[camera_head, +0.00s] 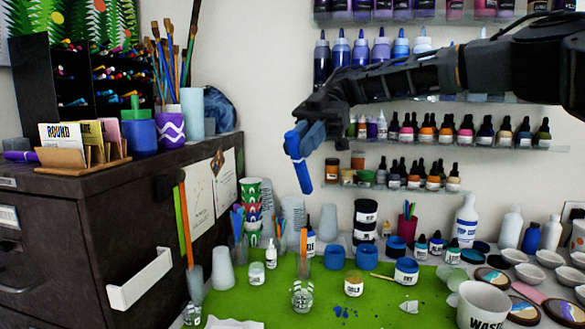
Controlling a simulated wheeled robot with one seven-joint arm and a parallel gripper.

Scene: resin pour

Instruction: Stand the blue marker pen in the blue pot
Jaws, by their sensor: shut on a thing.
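The blue marker pen (303,173) hangs from my gripper (303,138), tilted slightly off upright, in mid-air right of the dark cabinet. My gripper is shut on its upper part, which the fingers partly hide. A blue pot (141,139) stands on the cabinet top, to the left of my gripper, with a green item (131,112) in or behind its mouth; I cannot tell which. The inside of the pot is not visible.
A purple pot (171,129) with a white zigzag stands right beside the blue pot. A card holder (75,165), a purple pen (21,156) and tall brushes (188,45) share the cabinet top. Blue cups (334,258), bottles and jars crowd the green mat (255,300) below.

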